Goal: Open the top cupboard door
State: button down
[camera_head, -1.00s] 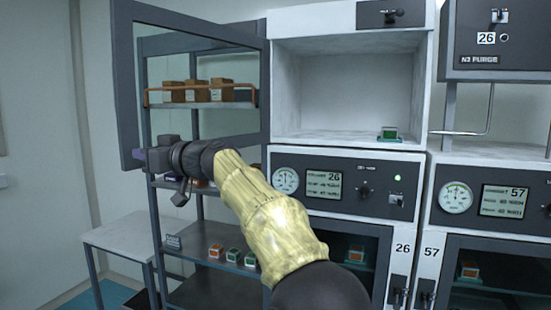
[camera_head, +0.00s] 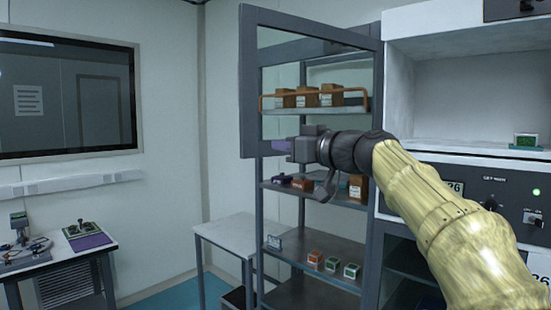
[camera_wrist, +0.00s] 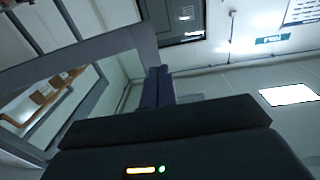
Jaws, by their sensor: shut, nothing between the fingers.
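The top cupboard door (camera_head: 249,85) is a dark grey frame with a clear pane, swung wide open to the left of the cupboard. The top cupboard (camera_head: 468,95) stands open with a pale, mostly empty inside. My gripper (camera_head: 282,146) is at the lower part of the door frame, near its outer side; I cannot tell if it touches. In the wrist view the fingers (camera_wrist: 158,86) are together with nothing between them, and the door frame (camera_wrist: 110,45) runs close on their left.
A small green-labelled box (camera_head: 526,140) sits on the cupboard floor. Shelves (camera_head: 312,187) with several boxes stand behind the door. A white side table (camera_head: 232,231) and a workbench (camera_head: 62,258) are at left. Free floor shows between them.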

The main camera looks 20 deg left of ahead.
jog(key=b+v, duration=0.1)
jog(key=v, duration=0.2)
jog(key=s+b+v, duration=0.1)
jog(key=v, duration=0.1)
jog(key=shift+s+b, duration=0.25)
jog(key=shift+b, duration=0.05)
jog(key=w+d+f+m+h, duration=0.1)
jog(key=d+f+m+h, duration=0.3)
jog(key=f, duration=0.6)
jog(key=w+d+f+m+h, duration=0.1)
jog(key=d+f+m+h, duration=0.3)
jog(key=f, duration=0.7)
jog(key=w+d+f+m+h, duration=0.1)
jog(key=d+f+h, duration=0.1)
jog(key=d+f, duration=0.6)
jog(key=s+d+f+m+g+h, duration=0.1)
jog(key=s+d+f+g+h, duration=0.1)
jog(key=s+d+f, duration=0.2)
jog(key=s+d+f+m+g+h+p, duration=0.1)
jog(key=s+d+f, duration=0.3)
jog(key=s+f, duration=0.6)
jog(key=s+d+f+m+g+h, duration=0.1)
jog(key=s+d+f+g+h, duration=0.1)
jog(key=s+d+f, duration=0.3)
notch_tip(320, 180, down, 7)
jog(key=s+h, duration=0.1)
jog(key=s, duration=0.2)
jog(key=shift+g+p, duration=0.3)
jog(key=shift+p, duration=0.05)
